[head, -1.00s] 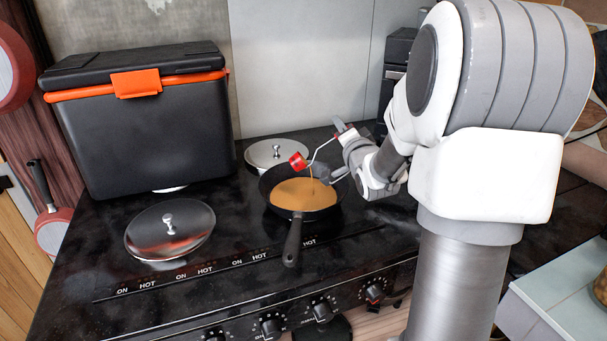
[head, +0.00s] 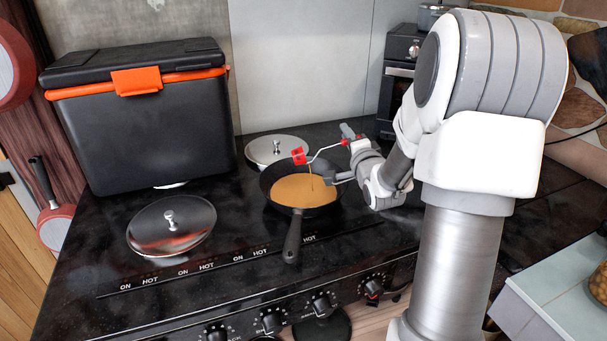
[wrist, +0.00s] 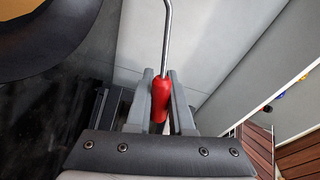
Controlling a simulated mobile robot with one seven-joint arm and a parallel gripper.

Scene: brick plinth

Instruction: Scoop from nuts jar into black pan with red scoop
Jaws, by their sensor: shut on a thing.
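The red scoop (head: 299,155) is over the far part of the black pan (head: 293,243), its thin metal shaft running right to my gripper (head: 352,152). The pan sits on the stove, holding a tan-brown mass (head: 303,192). A thin brown streak shows above that mass; I cannot tell the scoop's contents. In the wrist view, my gripper (wrist: 160,88) is shut on the scoop's red handle (wrist: 160,100). The scoop's head is out of that view. A jar with brown contents, probably the nuts jar (head: 599,285), is cut off at the right edge.
A pot lid (head: 172,228) lies on the left of the stove; a lidded pale pot (head: 277,149) stands behind the pan. A large black box (head: 145,135) with an orange latch stands at the back left. A light tiled counter (head: 550,290) is at the right.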

